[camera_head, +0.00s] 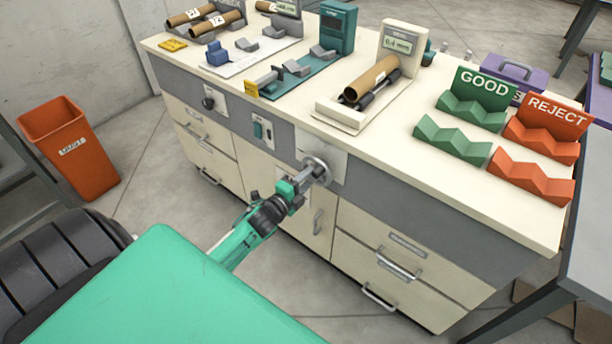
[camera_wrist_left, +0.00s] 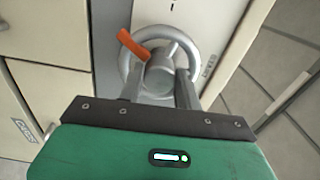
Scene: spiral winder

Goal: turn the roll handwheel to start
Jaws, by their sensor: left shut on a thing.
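The roll handwheel (camera_head: 317,165) is a grey metal ring on a pale plate on the front of the winder cabinet. In the left wrist view the handwheel (camera_wrist_left: 185,43) has a round grey hub, with an orange pointer (camera_wrist_left: 133,44) sticking out to the upper left. My left gripper (camera_head: 308,175) is at the wheel, coming from the front. In the left wrist view its fingers (camera_wrist_left: 160,82) lie on both sides of the hub and are shut on it. The hub's lower part is partly hidden behind the gripper body. My right gripper is not in view.
Left of the wheel, the cabinet front has a black knob (camera_head: 208,103) and a switch box (camera_head: 263,133). A cardboard tube (camera_head: 371,78) lies on rollers above. Green GOOD racks (camera_head: 452,142) and orange REJECT racks (camera_head: 531,176) stand right. An orange bin (camera_head: 72,150) stands on the floor.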

